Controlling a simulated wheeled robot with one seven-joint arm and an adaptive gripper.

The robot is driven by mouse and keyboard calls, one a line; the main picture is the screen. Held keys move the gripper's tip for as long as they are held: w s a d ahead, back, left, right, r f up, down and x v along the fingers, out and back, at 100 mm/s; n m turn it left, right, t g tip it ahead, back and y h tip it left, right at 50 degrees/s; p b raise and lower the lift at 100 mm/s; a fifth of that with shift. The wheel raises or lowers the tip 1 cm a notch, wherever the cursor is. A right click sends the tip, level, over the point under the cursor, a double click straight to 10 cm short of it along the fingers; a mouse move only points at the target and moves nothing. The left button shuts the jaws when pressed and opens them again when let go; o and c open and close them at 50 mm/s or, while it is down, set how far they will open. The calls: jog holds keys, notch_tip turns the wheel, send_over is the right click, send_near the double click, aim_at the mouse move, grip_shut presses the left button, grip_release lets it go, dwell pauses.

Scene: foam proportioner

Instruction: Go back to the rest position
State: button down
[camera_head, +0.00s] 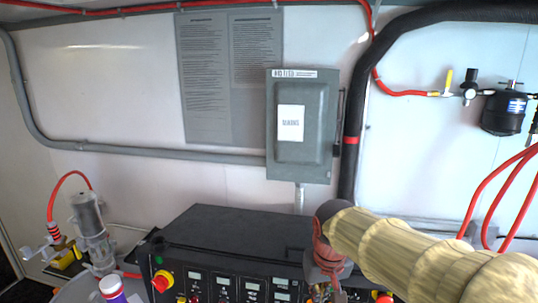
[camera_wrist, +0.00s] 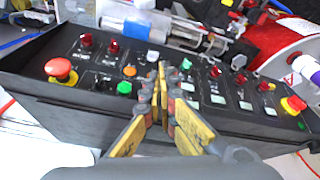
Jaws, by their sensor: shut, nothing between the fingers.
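My gripper (camera_wrist: 164,92) is shut and empty, its yellow-sided fingers pressed together in front of the black control panel (camera_wrist: 90,95) in the wrist view. The fingertips overlap the panel's buttons there; I cannot tell whether they touch any. In the head view my gripper (camera_head: 330,278) is at the lower right, over the right part of the control panel (camera_head: 220,245). My arm, in a ribbed tan cover, comes in from the lower right and hides part of the panel.
The panel carries a red mushroom button (camera_wrist: 60,70), a green button (camera_wrist: 124,88) and a red-and-yellow knob (camera_wrist: 293,105). A grey electrical box (camera_head: 301,125) hangs on the white wall. Red hoses (camera_head: 488,195) and a black filter (camera_head: 503,113) are at the right. A metal cylinder (camera_head: 91,225) stands left.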

jog(key=s+d+f+t+b, duration=0.1)
jog(key=s+d+f+b, duration=0.2)
jog(key=s+f+b, duration=0.4)
jog(key=s+d+f+m+t+b, duration=0.1)
jog(key=s+d+f+b, duration=0.3)
jog(key=s, duration=0.9)
notch_tip(320, 180, down, 3)
jog(key=b, duration=0.2)
jog(key=shift+r+t+b, duration=0.15)
jog(key=shift+t+b, duration=0.25)
jog(key=shift+d, duration=0.15)
